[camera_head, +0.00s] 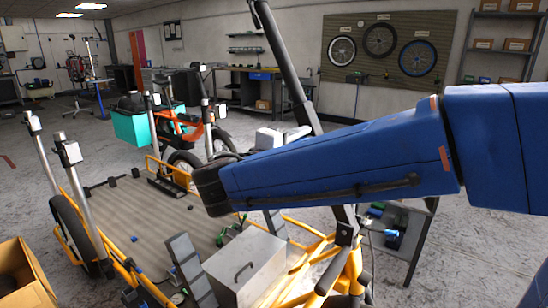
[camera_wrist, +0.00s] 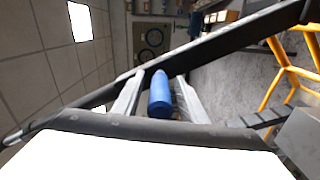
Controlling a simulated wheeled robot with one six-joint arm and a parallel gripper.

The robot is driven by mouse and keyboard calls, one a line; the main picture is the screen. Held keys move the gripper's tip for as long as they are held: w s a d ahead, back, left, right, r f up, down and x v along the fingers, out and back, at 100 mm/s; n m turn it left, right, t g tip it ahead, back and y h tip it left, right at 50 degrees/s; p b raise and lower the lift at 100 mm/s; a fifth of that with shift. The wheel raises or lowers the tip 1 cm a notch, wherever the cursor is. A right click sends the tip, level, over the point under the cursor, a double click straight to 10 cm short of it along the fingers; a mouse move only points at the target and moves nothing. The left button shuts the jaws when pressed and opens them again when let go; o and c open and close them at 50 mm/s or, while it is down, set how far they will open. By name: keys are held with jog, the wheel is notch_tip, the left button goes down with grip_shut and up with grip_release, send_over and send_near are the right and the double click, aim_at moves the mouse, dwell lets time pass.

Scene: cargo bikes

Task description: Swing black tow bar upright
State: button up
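The black tow bar (camera_head: 286,62) rises at a steep slant in the head view, leaning left toward its top. My blue arm crosses in front of its lower part, which shows again below the arm near the orange frame. In the wrist view the tow bar (camera_wrist: 235,38) runs diagonally from lower left to upper right, across the tips of my gripper. My gripper (camera_wrist: 160,84) has its two grey fingers apart. A blue rounded piece (camera_wrist: 160,97) shows between them; I cannot tell what it belongs to. In the head view my arm hides most of the gripper.
A flat cargo deck (camera_head: 150,215) with silver posts lies at the left. A grey box (camera_head: 245,268) stands near the orange frame (camera_head: 330,268). A cardboard box (camera_head: 22,275) is at lower left. An orange bike with a teal crate (camera_head: 135,127) stands behind.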

jog(key=v, duration=1.6)
jog(key=shift+s, duration=0.1)
jog(key=d+f+m+g+y, duration=0.1)
jog(key=d+f+g, duration=0.4)
jog(key=d, duration=0.6)
jog(key=d+f+m+g+y, duration=0.1)
jog(key=d+f+g, duration=0.2)
jog(key=d+f, duration=0.65)
jog(key=s+d+f+m+g+y, duration=0.1)
jog(key=s+d+f+m+y, duration=0.6)
jog(key=s, duration=0.5)
jog(key=shift+d+f+y, duration=1)
jog(key=shift+d+f, duration=0.35)
jog(key=shift+d, duration=0.05)
jog(key=shift+s, duration=0.15)
